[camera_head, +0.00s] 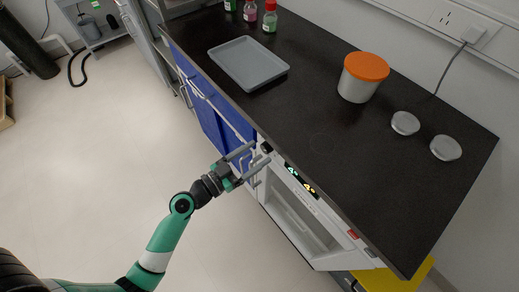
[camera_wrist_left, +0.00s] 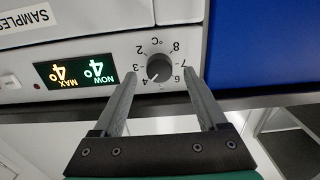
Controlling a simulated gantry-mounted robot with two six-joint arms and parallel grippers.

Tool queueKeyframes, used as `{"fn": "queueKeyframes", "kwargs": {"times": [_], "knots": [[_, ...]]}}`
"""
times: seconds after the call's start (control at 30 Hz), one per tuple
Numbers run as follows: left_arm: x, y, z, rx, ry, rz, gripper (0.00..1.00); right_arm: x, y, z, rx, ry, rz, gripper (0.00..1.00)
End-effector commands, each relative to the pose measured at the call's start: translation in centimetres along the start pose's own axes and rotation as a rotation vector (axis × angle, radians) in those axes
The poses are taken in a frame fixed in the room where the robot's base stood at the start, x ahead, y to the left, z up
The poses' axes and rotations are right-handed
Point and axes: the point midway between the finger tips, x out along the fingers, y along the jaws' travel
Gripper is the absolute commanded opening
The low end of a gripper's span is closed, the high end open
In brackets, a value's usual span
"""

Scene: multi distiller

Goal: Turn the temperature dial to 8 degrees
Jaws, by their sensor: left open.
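The temperature dial (camera_wrist_left: 159,68) is a dark round knob on the white front panel of the appliance (camera_head: 300,208), ringed by numbers and a °C mark. Its pale pointer mark seems to point toward the 4. Beside it, a display (camera_wrist_left: 76,71) reads NOW 4° in green and MAX 4° in yellow. The display also shows in the head view (camera_head: 301,181). My left gripper (camera_wrist_left: 160,74) is open, with one finger on each side of the dial; I cannot tell whether either finger touches it. My right gripper is not in view.
The black counter (camera_head: 320,120) above the panel holds a grey tray (camera_head: 248,62), a white tub with an orange lid (camera_head: 366,67), two grey round lids (camera_head: 405,123) and several small bottles (camera_head: 250,10). Blue cabinet doors (camera_head: 212,122) adjoin the appliance. The floor (camera_head: 95,150) is clear.

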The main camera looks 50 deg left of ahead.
Motion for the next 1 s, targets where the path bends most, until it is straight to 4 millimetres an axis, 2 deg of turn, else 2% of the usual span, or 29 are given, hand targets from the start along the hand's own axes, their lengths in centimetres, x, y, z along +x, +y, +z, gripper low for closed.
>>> {"fn": "queueKeyframes", "kwargs": {"times": [0.13,0.43,0.83,1.0], "knots": [[1.6,0.0,0.0,0.000,0.000,0.001,0.75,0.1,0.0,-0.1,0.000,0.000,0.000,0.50],[1.9,0.0,0.0,-0.001,0.000,-0.001,0.73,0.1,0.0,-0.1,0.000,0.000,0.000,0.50],[1.9,0.0,0.0,-0.001,0.000,-0.001,0.01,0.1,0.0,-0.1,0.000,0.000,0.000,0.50],[1.9,0.0,0.0,-0.002,0.000,0.000,0.00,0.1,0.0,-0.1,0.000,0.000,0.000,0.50]]}}
